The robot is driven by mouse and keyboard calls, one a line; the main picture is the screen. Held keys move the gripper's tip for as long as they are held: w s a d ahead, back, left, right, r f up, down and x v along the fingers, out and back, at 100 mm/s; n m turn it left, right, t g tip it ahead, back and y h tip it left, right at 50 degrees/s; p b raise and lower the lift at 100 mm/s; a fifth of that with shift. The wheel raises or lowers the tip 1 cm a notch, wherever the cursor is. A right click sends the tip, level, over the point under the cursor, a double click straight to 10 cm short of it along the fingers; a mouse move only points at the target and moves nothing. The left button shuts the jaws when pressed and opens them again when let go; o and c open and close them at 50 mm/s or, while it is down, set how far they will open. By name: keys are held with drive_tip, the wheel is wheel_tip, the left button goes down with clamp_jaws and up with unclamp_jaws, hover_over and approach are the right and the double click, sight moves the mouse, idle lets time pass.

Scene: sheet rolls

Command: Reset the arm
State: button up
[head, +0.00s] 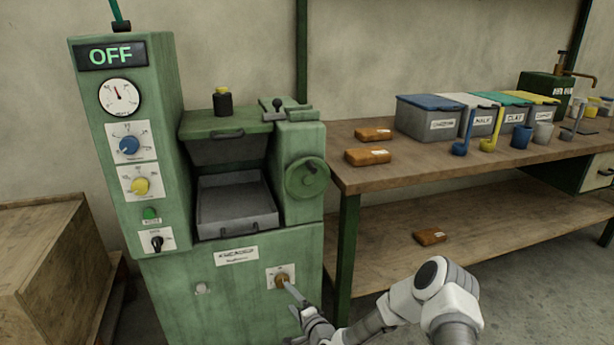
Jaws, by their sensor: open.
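My arm reaches in from the bottom right in the head view. My gripper (290,289) is at the front of the green machine (240,300), close to a brass-coloured knob (282,281) on a small white plate. The jaws are small in the picture and stand at or just beside the knob; whether they touch it I cannot tell. I see nothing held in the gripper. The machine's display (111,55) reads OFF.
A workbench (400,178) stands to the right with lidded bins (430,118), scoops, cups and orange-brown packets (367,156). Another packet (430,236) lies on its lower shelf. A wooden crate (45,270) is at the left. Bare floor shows beneath my arm.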

drive_tip(key=d+r+n+g+h, duration=0.2)
drive_tip(key=d+r+n+g, duration=0.25)
drive_tip(key=r+n, duration=0.65)
drive_tip(key=s+d+r+h, duration=0.2)
drive_tip(key=s+d+r, duration=0.25)
drive_tip(key=r, duration=0.45)
drive_tip(key=s+d+r+h, duration=0.35)
drive_tip(key=s+r, duration=0.25)
drive_tip(key=r, duration=0.3)
drive_tip(key=s+d+r+g, duration=0.1)
drive_tip(key=s+d+r, duration=0.15)
drive_tip(key=s, duration=0.65)
drive_tip(key=s+d+r+g, duration=0.15)
drive_tip(key=s+r, duration=0.25)
drive_tip(key=s, duration=0.6)
drive_tip(key=s+d+r+g, duration=0.15)
drive_tip(key=s+r, duration=0.25)
drive_tip(key=s, duration=0.5)
wheel_tip(320, 180, up, 28)
drive_tip(key=p, duration=2.8)
drive_tip(key=shift+s+d+n+p, duration=0.2)
drive_tip(key=shift+s+n+p, duration=0.05)
drive_tip(key=shift+n+p, duration=0.05)
drive_tip(key=shift+t, duration=0.25)
